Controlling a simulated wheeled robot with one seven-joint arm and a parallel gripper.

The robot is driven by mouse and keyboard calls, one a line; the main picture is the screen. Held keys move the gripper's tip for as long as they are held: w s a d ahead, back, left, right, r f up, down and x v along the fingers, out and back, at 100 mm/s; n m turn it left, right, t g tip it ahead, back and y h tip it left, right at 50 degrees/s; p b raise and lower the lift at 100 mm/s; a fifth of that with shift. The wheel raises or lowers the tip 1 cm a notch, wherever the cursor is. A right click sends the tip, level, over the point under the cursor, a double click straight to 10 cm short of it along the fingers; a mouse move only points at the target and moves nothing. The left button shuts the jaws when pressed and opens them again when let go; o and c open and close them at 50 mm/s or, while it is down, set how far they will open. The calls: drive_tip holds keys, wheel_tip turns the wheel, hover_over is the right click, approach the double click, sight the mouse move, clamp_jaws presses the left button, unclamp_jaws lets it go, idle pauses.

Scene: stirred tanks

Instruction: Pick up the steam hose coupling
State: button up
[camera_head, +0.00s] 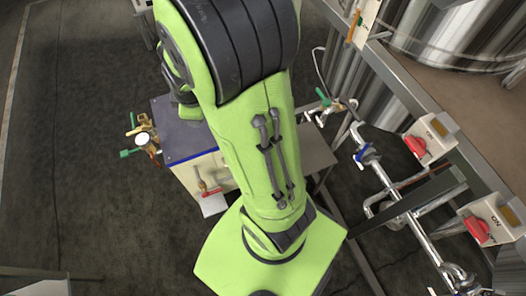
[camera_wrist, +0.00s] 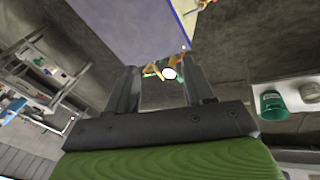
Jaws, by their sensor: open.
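I cannot make out the steam hose coupling for certain in either view. Brass fittings (camera_head: 140,125) with a round white gauge (camera_head: 143,139) and a green handle stick out from the left side of a blue-topped cabinet (camera_head: 176,128). In the wrist view, the white gauge (camera_wrist: 169,73) and brass parts (camera_wrist: 152,70) show between and beyond the fingertips. My gripper (camera_wrist: 162,76) is open, with nothing seen held between its two dark fingers. The head view does not show my gripper; my green arm covers the middle of that view.
Silvery pipework (camera_head: 385,182) with red-handled switch boxes (camera_head: 430,140) runs along a metal frame at the right. A steel tank (camera_head: 440,30) stands at the upper right. The dark floor (camera_head: 80,160) at the left is mostly clear. A green cup (camera_wrist: 272,105) shows at the wrist view's right.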

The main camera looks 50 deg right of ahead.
drive_tip(key=s+d+f+n+g+h+b, duration=0.1)
drive_tip(key=d+f+n, duration=0.3)
drive_tip(key=f, duration=1)
drive_tip(key=s+d+f+n+g+h+b, duration=0.1)
drive_tip(key=s+d+f+n+b, duration=0.2)
drive_tip(key=d+f, duration=0.5)
drive_tip(key=s+d+f+n+g+b, duration=0.1)
drive_tip(key=d+f, duration=0.5)
drive_tip(key=f, duration=1.3)
drive_tip(key=shift+s+d+f+n+h+b, duration=0.2)
drive_tip(key=shift+s+n+b, duration=0.3)
drive_tip(key=shift+n, duration=0.45)
drive_tip(key=shift+s+d+f+n+h+b, duration=0.1)
drive_tip(key=shift+s+n+h+b, duration=0.15)
drive_tip(key=shift+n+b, duration=0.55)
drive_tip(key=b+x, duration=0.2)
drive_tip(key=x, duration=0.3)
drive_tip(key=shift+s+d+f, duration=0.15)
drive_tip(key=shift+s+f, duration=0.05)
drive_tip(key=shift+f, duration=0.15)
drive_tip(key=shift+r, duration=0.1)
drive_tip(key=c, duration=0.9)
